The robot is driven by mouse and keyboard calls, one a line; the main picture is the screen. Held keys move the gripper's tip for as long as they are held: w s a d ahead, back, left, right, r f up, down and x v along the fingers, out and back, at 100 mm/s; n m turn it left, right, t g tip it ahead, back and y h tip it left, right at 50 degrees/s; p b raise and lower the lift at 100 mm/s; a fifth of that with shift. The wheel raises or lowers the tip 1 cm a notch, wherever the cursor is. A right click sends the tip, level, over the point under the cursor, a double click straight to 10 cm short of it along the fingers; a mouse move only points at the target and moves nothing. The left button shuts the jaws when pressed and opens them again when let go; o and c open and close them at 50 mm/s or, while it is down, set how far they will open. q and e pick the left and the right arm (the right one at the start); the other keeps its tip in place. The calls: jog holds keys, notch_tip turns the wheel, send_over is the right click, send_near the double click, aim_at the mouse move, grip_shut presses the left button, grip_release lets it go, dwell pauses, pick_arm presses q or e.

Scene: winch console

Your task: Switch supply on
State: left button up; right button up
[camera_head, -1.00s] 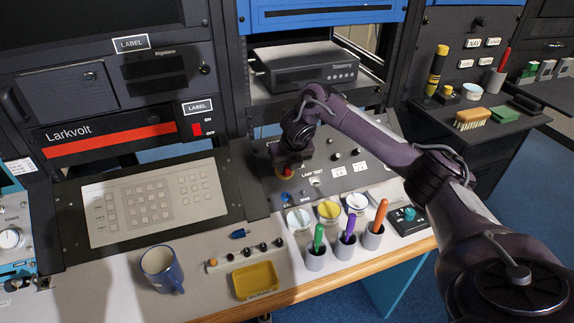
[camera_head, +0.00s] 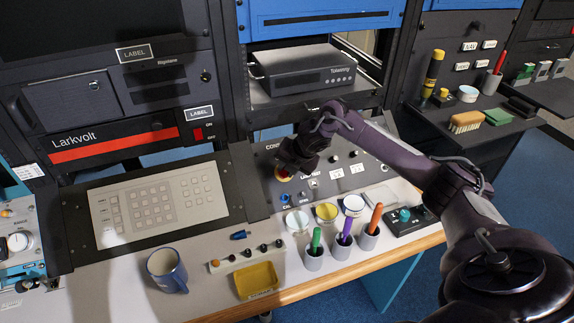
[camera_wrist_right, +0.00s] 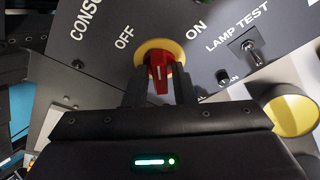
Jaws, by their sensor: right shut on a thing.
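The console panel (camera_head: 345,175) carries a red rotary knob (camera_wrist_right: 158,72) on a yellow round plate (camera_wrist_right: 172,48). OFF is printed to the upper left of the knob and ON to its upper right. My right gripper (camera_wrist_right: 159,88) is shut on the knob, one finger on each side of its grip. In the wrist view the grip stands roughly upright, between the two labels; which end is its pointer is unclear. In the head view my right gripper (camera_head: 284,172) leans over the knob and hides most of it. My left gripper is not in view.
A LAMP TEST toggle (camera_wrist_right: 250,50) sits right of the knob on the panel. Round pots, including a yellow-topped one (camera_head: 327,212), and pen cups (camera_head: 314,258) stand in front. A blue mug (camera_head: 165,270) and yellow tray (camera_head: 257,280) are at the front.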

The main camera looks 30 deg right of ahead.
jog(key=m+t+p, duration=0.1)
jog(key=m, duration=0.3)
jog(key=shift+s+d+r+p, duration=0.1)
jog(key=shift+p, duration=0.25)
jog(key=shift+m+t+y+p, duration=0.4)
jog(key=shift+m+p, duration=0.5)
jog(key=shift+m, duration=1.5)
jog(key=o, duration=0.7)
jog(key=shift+s, duration=0.1)
jog(key=shift+o, duration=0.2)
jog(key=a+v, duration=0.1)
jog(key=v, duration=0.6)
jog(key=shift+s+d, duration=0.4)
jog(key=shift+d, duration=0.05)
